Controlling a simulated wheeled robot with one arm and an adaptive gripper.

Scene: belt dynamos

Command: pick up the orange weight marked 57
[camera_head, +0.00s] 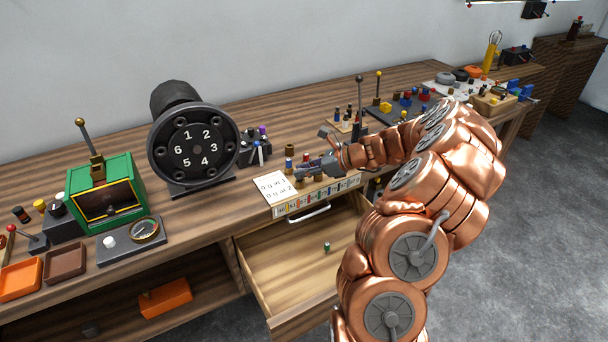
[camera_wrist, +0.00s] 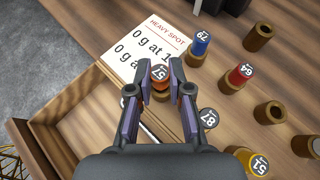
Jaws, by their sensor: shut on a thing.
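The orange weight (camera_wrist: 160,74) is between the two fingers of my gripper (camera_wrist: 159,88) in the wrist view. Its round top carries a dark label that appears to read 57. My gripper is shut on it, with a purple-grey pad on either side. A brown ring-like part shows just below the orange. How far the weight is from the bench top I cannot tell. In the head view my gripper (camera_head: 318,166) is over the bench beside the paper card, and the orange weight is not clearly visible there.
Beside it stand a blue weight (camera_wrist: 200,43) marked 79, a red weight (camera_wrist: 240,74) marked 64, a weight marked 87 (camera_wrist: 208,119), a yellow weight (camera_wrist: 254,162) and brown empty holders (camera_wrist: 270,113). A white card (camera_wrist: 150,38) lies close. An open drawer (camera_head: 290,262) juts out below.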

